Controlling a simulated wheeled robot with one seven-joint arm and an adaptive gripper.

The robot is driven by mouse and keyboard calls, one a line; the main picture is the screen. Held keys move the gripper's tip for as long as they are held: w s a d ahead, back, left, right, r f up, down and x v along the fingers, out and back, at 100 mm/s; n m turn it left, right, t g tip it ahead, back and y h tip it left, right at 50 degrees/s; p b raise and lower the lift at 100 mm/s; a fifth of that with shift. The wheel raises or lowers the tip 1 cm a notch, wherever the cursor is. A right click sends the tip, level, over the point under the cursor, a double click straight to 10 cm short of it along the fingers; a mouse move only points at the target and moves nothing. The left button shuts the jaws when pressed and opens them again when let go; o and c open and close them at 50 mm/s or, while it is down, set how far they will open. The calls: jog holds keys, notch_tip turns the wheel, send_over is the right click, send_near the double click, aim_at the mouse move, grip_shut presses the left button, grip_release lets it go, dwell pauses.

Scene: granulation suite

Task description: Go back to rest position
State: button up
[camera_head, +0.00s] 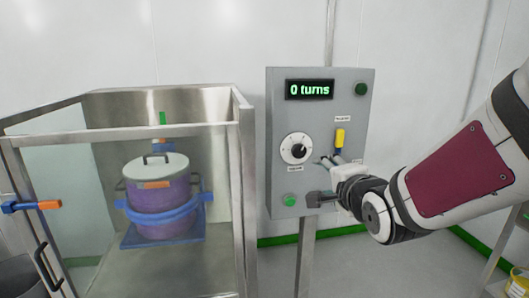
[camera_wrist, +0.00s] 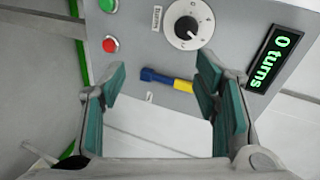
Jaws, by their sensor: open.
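My gripper (camera_head: 322,180) is open in front of the lower part of a grey control panel (camera_head: 275,105). In the wrist view, my gripper (camera_wrist: 160,78) has its two teal-padded fingers spread, with nothing held between them. A lever with a yellow end and a blue shaft (camera_wrist: 168,80) shows in the gap beyond the fingertips, on the panel face. In the head view, the lever's yellow end (camera_head: 339,137) points up, just above my gripper.
The panel has a dial (camera_head: 299,148), a display (camera_head: 309,89) reading "0 turns", green buttons and a red button (camera_wrist: 110,44). Left of it stands a metal-framed enclosure (camera_head: 243,150) with a lidded purple drum (camera_head: 160,190). A blue-orange handle (camera_head: 30,206) is at far left.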

jog(key=s+d+r+n+g+p, duration=0.1)
jog(key=s+n+g+p, duration=0.3)
jog(key=s, duration=1.3)
jog(key=s+d+r+n+g+h+p, duration=0.1)
jog(key=s+r+n+g+p, duration=0.3)
jog(key=s+n, duration=0.7)
jog(key=s+d+g, duration=0.1)
jog(key=s+g, duration=0.1)
jog(key=s, duration=0.4)
jog(key=shift+r, duration=0.2)
